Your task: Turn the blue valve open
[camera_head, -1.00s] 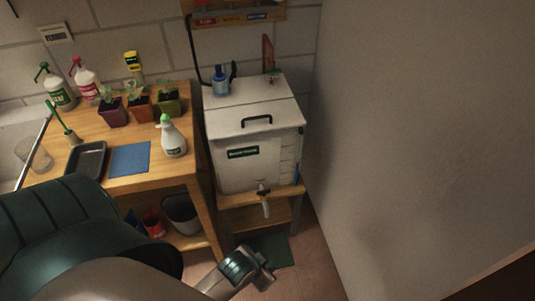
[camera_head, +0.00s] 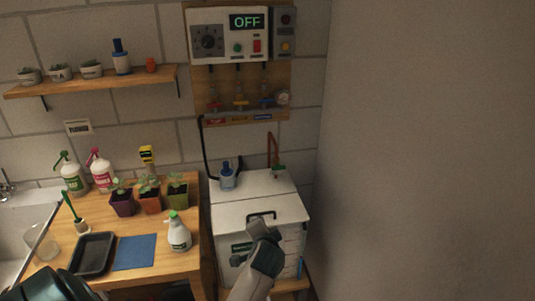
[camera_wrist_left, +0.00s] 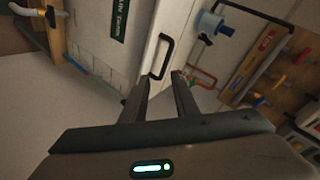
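The blue valve (camera_head: 266,101) is on the wooden wall board (camera_head: 225,80), rightmost in a row with a yellow valve (camera_head: 240,103) and a red valve (camera_head: 214,105). It is small, and its exact handle angle is hard to read. The board with its valves also shows at the right of the left wrist view, with the blue valve (camera_wrist_left: 259,97) lowest. My left gripper (camera_head: 264,226) is in front of the white tank, below and apart from the valves. In the wrist view its two fingers (camera_wrist_left: 162,84) are apart with nothing between them. My right gripper is not in view.
A control box (camera_head: 228,38) reading OFF is above the valves. The white tank (camera_head: 255,212) with a black lid handle (camera_head: 261,215) stands below, a blue bottle-like part (camera_head: 227,178) on top. A bench (camera_head: 190,262) with pots and a spray bottle is left; a bare wall (camera_head: 420,150) is right.

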